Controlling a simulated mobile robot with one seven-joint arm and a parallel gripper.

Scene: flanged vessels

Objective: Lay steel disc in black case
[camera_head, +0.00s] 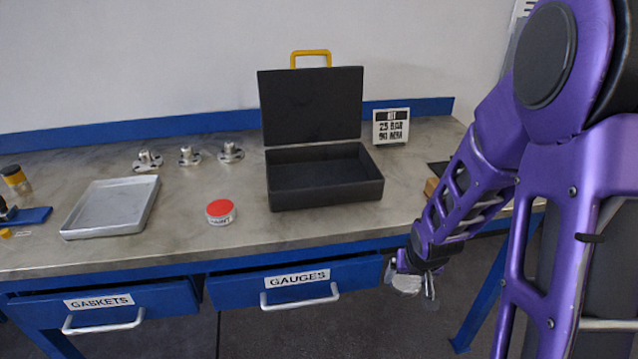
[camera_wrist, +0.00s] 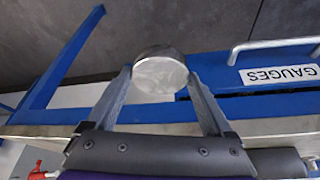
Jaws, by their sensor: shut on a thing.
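The steel disc (camera_wrist: 160,75) is a round, shiny metal piece between the two fingers of my gripper (camera_wrist: 160,86) in the wrist view. In the head view my gripper (camera_head: 408,275) is shut on the disc (camera_head: 406,284), in front of the bench's front edge and right of the GAUGES drawer. The black case (camera_head: 326,200) stands open on the bench, up and to the left of my gripper. Its lid (camera_head: 311,105) is raised at the back, with a yellow handle (camera_head: 311,53) on top. The visible inside of the case looks empty.
A grey metal tray (camera_head: 112,207) and a red-lidded tin (camera_head: 221,211) stand left of the case. Several small flanged metal parts (camera_head: 190,155) stand behind them. A sign (camera_head: 391,127) stands right of the case. The GAUGES drawer (camera_head: 297,286) sticks out below the bench top.

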